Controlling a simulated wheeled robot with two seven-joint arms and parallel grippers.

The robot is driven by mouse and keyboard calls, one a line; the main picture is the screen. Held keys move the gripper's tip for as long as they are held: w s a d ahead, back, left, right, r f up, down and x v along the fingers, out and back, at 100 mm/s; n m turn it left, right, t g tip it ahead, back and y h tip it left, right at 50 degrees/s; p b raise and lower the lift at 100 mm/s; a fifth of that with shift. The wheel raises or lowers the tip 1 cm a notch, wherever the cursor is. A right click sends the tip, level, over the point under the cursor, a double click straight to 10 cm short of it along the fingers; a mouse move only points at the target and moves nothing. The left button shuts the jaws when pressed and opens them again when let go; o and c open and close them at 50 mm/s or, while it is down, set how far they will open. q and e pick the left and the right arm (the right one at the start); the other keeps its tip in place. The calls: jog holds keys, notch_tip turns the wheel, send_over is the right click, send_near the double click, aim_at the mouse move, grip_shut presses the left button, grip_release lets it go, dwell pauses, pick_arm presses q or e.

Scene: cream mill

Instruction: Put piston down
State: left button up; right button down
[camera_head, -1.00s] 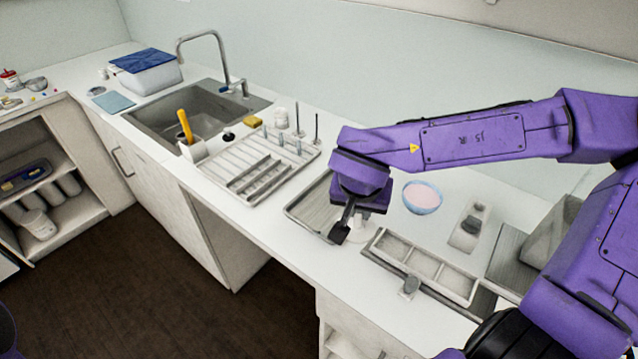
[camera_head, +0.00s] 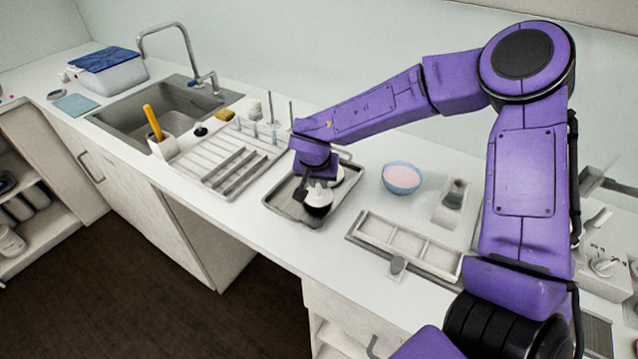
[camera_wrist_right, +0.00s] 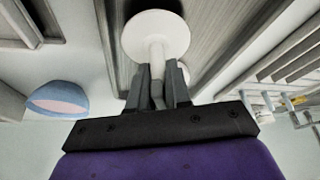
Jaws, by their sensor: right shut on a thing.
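The piston (camera_wrist_right: 157,34) is a white disc on a pale stem in the right wrist view. My right gripper (camera_wrist_right: 157,92) is shut on its stem, and the disc lies beyond the fingertips. In the head view my right gripper (camera_head: 306,184) points down over the grey metal tray (camera_head: 281,206). There the piston (camera_head: 319,197) shows a white top and a dark lower part, over the tray's front right part. I cannot tell whether it touches the tray floor. My left gripper is not in view.
A slatted drying rack (camera_head: 222,163) stands left of the tray. A blue bowl with pink contents (camera_head: 401,178) is to the right, behind a divided tray (camera_head: 408,243). Another white round piece (camera_head: 345,174) shows behind my gripper. The counter's front edge is close.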

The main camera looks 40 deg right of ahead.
jog(key=shift+s+f, duration=0.1)
jog(key=shift+f, duration=0.55)
jog(key=shift+w+f, duration=0.1)
jog(key=shift+w, duration=0.1)
jog(key=c, duration=1)
grip_release()
jog(key=shift+w+f, duration=0.1)
jog(key=v, duration=1.2)
